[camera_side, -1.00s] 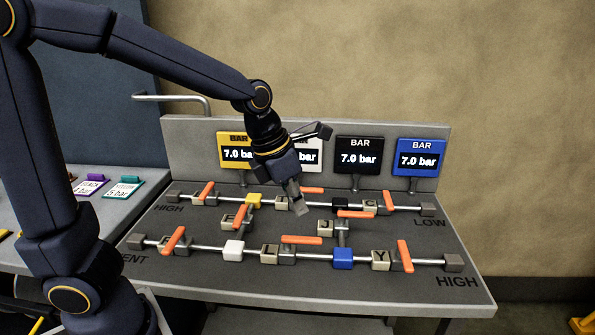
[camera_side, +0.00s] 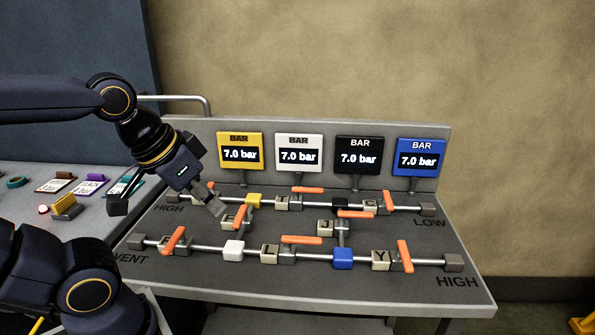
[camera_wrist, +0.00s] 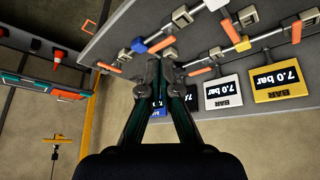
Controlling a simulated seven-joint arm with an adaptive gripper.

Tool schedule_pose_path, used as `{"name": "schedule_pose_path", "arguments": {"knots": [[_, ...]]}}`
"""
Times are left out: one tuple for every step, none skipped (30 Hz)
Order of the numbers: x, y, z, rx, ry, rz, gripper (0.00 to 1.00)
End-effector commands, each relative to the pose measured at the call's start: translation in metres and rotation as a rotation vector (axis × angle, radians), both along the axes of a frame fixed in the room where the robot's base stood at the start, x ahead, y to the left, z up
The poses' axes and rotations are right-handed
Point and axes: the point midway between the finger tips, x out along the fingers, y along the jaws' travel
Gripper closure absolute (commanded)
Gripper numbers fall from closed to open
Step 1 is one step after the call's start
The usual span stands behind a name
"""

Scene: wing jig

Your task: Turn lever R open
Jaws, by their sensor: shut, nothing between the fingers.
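Orange levers sit on lettered blocks along the pipes of the grey panel (camera_side: 200,278). I cannot tell which block reads R; several letters are too small or hidden. The bottom left lever (camera_side: 174,240) and bottom right lever (camera_side: 404,256) stand across the pipe. The top middle lever (camera_side: 308,190) and bottom middle lever (camera_side: 302,239) lie along it. My gripper (camera_wrist: 161,66) also shows in the wrist view.
Yellow (camera_side: 240,153), white (camera_side: 299,155), black (camera_side: 359,158) and blue (camera_side: 419,160) gauges stand at the back, each reading 7.0 bar. Coloured tags (camera_side: 90,187) lie on the left bench. The panel's front right is clear of my arm.

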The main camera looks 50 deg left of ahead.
Motion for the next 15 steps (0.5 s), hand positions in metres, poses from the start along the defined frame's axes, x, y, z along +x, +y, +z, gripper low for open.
{"name": "schedule_pose_path", "arguments": {"knots": [[0.0,0.0,0.0,0.016,0.001,-0.031,1.0],[0.0,0.0,0.0001,0.025,0.001,-0.047,1.0],[0.0,0.0,0.0001,0.03,0.001,-0.059,1.0],[0.0,0.0,0.0001,0.033,0.001,-0.064,1.0],[0.0001,0.0,0.0002,0.034,0.001,-0.067,1.0],[0.0001,0.0,0.0002,0.034,0.001,-0.067,1.0],[0.0002,-0.0001,0.0002,0.034,0.001,-0.066,1.0],[0.0002,0.0,0.0002,0.034,0.001,-0.066,1.0],[0.0002,-0.0001,0.0002,0.034,0.001,-0.065,1.0],[0.0002,-0.0001,0.0002,0.034,0.001,-0.065,1.0],[0.0003,-0.0001,0.0003,0.034,0.0,-0.065,1.0],[0.0003,-0.0001,0.0003,0.033,0.0,-0.064,1.0],[0.0003,-0.0001,0.0003,0.033,0.0,-0.064,1.0],[0.0003,-0.0001,0.0003,0.033,0.0,-0.064,1.0],[0.0003,-0.0001,0.0003,0.033,0.0,-0.063,1.0]]}}
